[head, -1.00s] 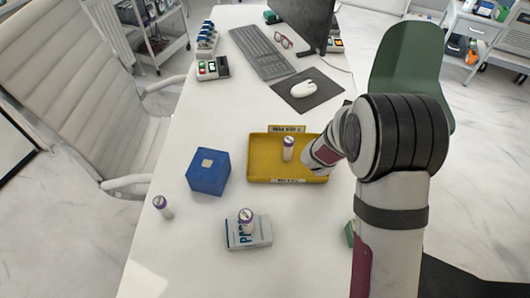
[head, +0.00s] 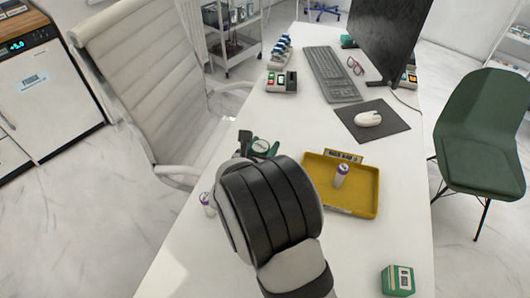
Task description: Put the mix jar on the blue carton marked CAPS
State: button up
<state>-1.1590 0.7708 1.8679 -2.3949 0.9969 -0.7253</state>
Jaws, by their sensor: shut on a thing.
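My gripper (head: 257,146) shows only in part, as dark and green pieces past my wrist, over the left side of the desk. It is shut, but what it holds is hidden behind my wrist. A small white jar with a purple lid (head: 341,174) stands upright in the yellow tray. A similar jar (head: 207,203) stands near the desk's left edge, just left of my wrist. I cannot read which is the mix jar. The blue carton and the jar on the white-and-blue box are not visible now; my arm covers that area.
The yellow tray (head: 366,208) lies right of my wrist. A green carton (head: 398,280) stands at the front right. A mouse (head: 368,119) on a dark mat, a keyboard (head: 331,74), glasses and a monitor (head: 387,35) fill the back. The desk between tray and green carton is clear.

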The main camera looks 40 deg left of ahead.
jog(key=shift+s+a+f, duration=0.1)
jog(key=shift+a+f, duration=0.1)
jog(key=shift+f, duration=0.95)
jog(key=shift+s+a+f, duration=0.1)
jog(key=shift+a+f, duration=0.05)
jog(key=shift+f, duration=0.95)
jog(key=shift+f, duration=0.1)
jog(key=o, duration=1.4)
jog(key=shift+c, duration=0.2)
